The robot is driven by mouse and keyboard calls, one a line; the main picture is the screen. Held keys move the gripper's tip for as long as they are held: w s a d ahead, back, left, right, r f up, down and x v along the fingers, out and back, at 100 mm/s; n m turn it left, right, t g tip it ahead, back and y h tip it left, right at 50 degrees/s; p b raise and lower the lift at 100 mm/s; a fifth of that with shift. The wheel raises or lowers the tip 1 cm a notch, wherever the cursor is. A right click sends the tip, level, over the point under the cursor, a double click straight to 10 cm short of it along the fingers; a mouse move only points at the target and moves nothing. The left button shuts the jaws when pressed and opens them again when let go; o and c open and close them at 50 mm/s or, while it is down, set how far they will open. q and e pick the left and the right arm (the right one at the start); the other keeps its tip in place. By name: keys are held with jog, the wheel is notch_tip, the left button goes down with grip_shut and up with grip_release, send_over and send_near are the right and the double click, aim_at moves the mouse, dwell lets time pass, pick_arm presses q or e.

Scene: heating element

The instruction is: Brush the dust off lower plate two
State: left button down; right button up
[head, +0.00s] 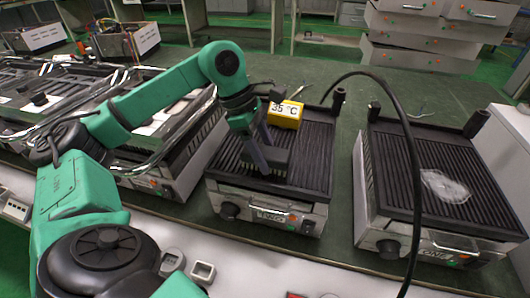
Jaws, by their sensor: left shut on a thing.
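My left gripper (256,140) reaches in from the left on its green arm. It is over the ribbed black lower plate (312,160) of the middle grill. It is shut on a dark brush-like tool (270,158), which hangs at or just above the ribs; I cannot tell whether it touches them. A pale, dusty patch (445,186) lies on the ribbed lower plate (399,165) of the right grill, to the right of my gripper. I see no clear dust on the middle plate, though the arm and tool hide part of it. My right gripper is not in view.
A yellow display reading 35 °C (286,113) is by the back of the middle plate. More grills (165,110) stand at left. Grey drawer units (420,40) are behind.

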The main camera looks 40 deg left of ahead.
pick_arm(q)
jog(key=shift+w+a+r+p, duration=0.1)
jog(key=shift+w+r+p, duration=0.15)
jog(key=shift+r, duration=0.4)
jog(key=shift+w+r+p, duration=0.1)
jog(key=shift+r+p, duration=0.25)
jog(key=shift+r, duration=0.25)
jog(key=shift+r+p, duration=1.75)
jog(key=shift+r, duration=0.55)
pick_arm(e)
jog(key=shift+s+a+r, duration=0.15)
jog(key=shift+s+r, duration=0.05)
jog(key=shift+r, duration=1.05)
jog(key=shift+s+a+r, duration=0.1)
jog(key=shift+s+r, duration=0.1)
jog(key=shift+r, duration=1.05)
pick_arm(q)
jog(key=shift+f, duration=0.15)
